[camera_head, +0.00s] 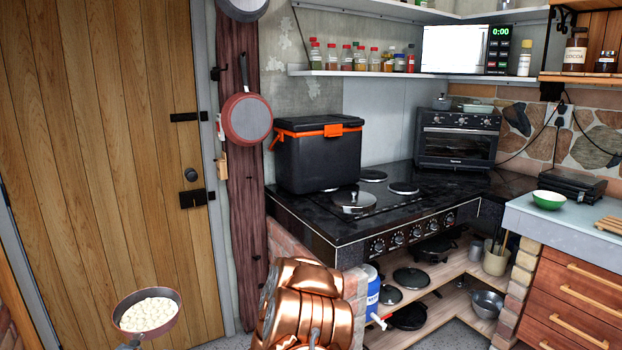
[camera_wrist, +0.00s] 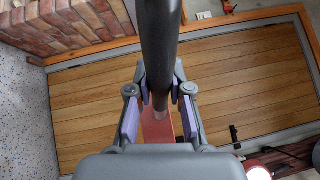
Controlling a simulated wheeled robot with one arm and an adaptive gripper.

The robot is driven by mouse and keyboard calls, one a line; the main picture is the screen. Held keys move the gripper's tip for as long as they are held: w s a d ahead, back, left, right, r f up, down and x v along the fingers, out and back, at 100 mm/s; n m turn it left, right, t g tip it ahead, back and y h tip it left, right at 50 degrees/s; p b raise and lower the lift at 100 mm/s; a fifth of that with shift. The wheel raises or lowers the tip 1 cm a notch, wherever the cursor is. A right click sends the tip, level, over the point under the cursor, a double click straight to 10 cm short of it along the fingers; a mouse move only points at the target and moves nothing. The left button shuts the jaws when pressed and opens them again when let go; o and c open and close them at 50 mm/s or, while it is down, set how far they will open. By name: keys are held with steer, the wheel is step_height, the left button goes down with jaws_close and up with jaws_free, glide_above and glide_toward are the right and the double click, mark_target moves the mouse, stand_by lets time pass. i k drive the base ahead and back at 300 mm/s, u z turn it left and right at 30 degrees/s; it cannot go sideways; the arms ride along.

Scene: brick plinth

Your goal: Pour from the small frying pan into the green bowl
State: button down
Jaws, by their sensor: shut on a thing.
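The small frying pan (camera_head: 130,314) is at the bottom left of the head view, in front of the wooden door. It is reddish with a dark rim, looks about level, and holds many pale, lumpy pieces (camera_head: 151,315). My gripper (camera_wrist: 159,95) is shut on its dark handle (camera_wrist: 160,45), which runs between the purple-padded fingers in the wrist view. The pan's contents are not visible there. The green bowl (camera_head: 549,202) stands upright on the pale counter at the right, far from the pan. Its inside looks whitish.
A black stove (camera_head: 300,222) carries a black-and-orange cooler (camera_head: 318,160) and a lidded pan (camera_head: 354,201). A red pan (camera_head: 247,122) hangs on the wooden post. A wooden rack (camera_head: 610,225) lies right of the bowl, and a black appliance (camera_head: 570,181) stands behind it.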

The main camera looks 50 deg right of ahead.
mark_target(546, 200)
steer(key=z, duration=3.1)
steer(key=i, duration=1.3)
